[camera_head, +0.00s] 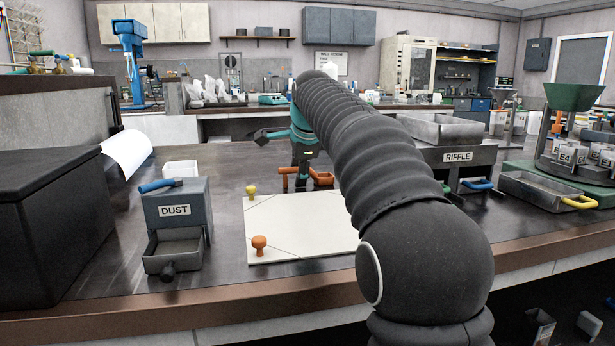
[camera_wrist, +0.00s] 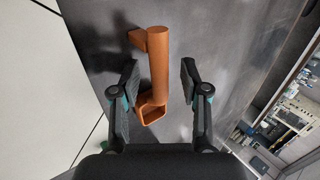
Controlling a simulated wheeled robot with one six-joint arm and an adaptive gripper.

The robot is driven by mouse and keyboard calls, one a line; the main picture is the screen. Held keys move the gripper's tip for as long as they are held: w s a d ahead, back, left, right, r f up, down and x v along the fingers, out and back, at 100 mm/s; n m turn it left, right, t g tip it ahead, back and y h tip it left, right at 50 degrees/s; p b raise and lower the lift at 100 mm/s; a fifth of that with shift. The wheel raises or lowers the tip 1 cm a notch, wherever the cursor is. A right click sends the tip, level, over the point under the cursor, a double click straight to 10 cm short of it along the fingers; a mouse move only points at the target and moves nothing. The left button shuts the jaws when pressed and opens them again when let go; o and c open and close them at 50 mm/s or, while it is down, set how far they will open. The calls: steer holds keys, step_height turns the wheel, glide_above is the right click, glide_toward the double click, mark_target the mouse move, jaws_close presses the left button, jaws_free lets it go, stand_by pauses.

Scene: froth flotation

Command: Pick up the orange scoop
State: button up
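The orange scoop (camera_head: 322,178) lies on the dark bench just behind the white board (camera_head: 300,226) in the head view. In the wrist view the scoop (camera_wrist: 158,62) shows a long handle running between my fingers, with a square-edged hollow part at the near end and a short piece at the far end. My gripper (camera_head: 302,176) points down at the scoop. In the wrist view my gripper (camera_wrist: 158,78) is open, one finger on each side of the handle, with a gap visible on both sides. My arm hides part of the board.
An orange knob (camera_head: 259,242) and a yellow knob (camera_head: 251,190) stand on the board. The DUST box (camera_head: 175,212) and a white container (camera_head: 181,169) are at left. The RIFFLE unit (camera_head: 458,157) and a metal tray (camera_head: 540,187) are at right.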

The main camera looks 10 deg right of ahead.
jaws_close()
steer(key=shift+r, duration=0.75)
steer(key=r, duration=0.3)
steer(key=shift+s+d, duration=0.1)
steer(key=shift+d, duration=0.1)
steer(key=s+d+r, duration=0.6)
steer(key=s+d, duration=0.2)
steer(key=shift+r, duration=0.3)
